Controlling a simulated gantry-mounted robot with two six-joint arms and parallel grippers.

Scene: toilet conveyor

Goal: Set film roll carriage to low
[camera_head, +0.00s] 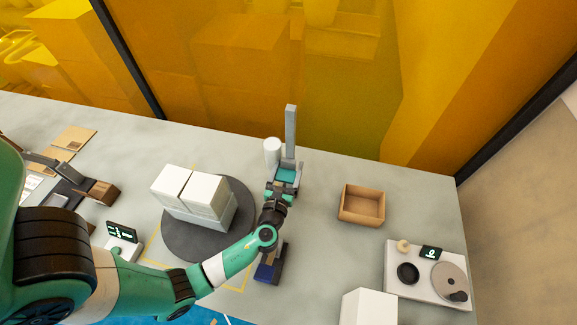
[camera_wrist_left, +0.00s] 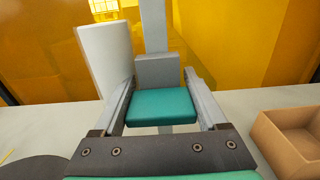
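The film roll carriage sits low on an upright grey mast (camera_head: 291,130). It shows a teal block (camera_head: 286,174) and a grey block behind it, with the white film roll (camera_head: 272,151) standing on its left. My left gripper (camera_head: 283,181) reaches the carriage from the front. In the left wrist view its two fingers (camera_wrist_left: 160,88) are spread, one on each side of the teal block (camera_wrist_left: 161,107). I cannot tell whether they touch it. The white roll (camera_wrist_left: 104,58) stands beyond the left finger. My right gripper is not in view.
A dark round turntable (camera_head: 184,246) with white boxes (camera_head: 196,199) stands left of the mast. An open brown box (camera_head: 361,205) is to the right, with a white control panel (camera_head: 425,276) farther right. The counter between mast and brown box is clear.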

